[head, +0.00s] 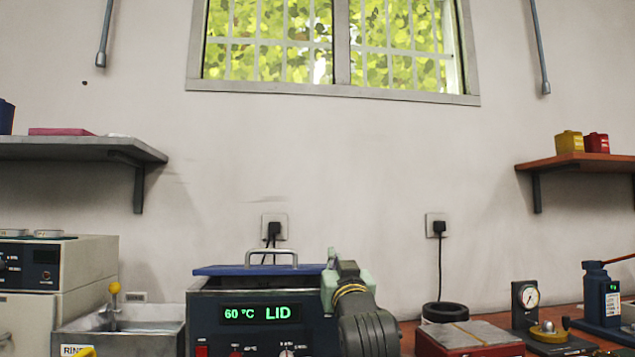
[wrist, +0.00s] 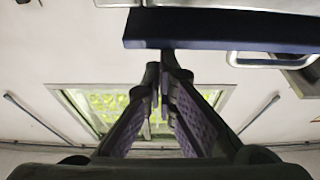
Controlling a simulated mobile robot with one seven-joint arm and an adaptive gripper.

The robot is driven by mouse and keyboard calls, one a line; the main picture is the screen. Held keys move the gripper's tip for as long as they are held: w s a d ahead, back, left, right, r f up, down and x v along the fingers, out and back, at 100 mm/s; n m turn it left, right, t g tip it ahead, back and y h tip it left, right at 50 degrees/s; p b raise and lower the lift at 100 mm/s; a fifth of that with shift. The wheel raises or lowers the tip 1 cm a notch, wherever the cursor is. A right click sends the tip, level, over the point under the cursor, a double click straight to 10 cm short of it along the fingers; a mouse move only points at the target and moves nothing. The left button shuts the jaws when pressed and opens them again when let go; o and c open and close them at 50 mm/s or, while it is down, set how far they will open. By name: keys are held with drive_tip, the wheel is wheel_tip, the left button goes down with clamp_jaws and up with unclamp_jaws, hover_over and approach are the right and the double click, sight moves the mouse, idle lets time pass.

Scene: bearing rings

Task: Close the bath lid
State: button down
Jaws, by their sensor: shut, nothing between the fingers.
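The bath (head: 255,310) stands at the front centre, with a dark panel reading 60 °C and LID in green. Its blue lid (head: 225,270) lies about level over the top, with a metal handle (head: 271,256). A dark band shows below the lid's front edge; I cannot tell whether the lid is fully seated. My gripper (head: 334,265) is at the lid's right end, shut and empty. In the wrist view the shut fingertips (wrist: 162,62) are close to the lid's blue edge (wrist: 190,32); I cannot tell whether they touch. The handle (wrist: 270,61) is to their right.
A rinse basin (head: 130,322) with a yellow-knobbed tap is left of the bath. A red box (head: 470,336), a black ring stack (head: 445,312), a dial gauge (head: 526,297) and a blue press (head: 601,295) stand to the right. Wall shelves hang on both sides.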

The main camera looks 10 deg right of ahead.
drive_tip(key=shift+s+f, duration=0.1)
drive_tip(key=shift+f, duration=0.15)
idle(0.3)
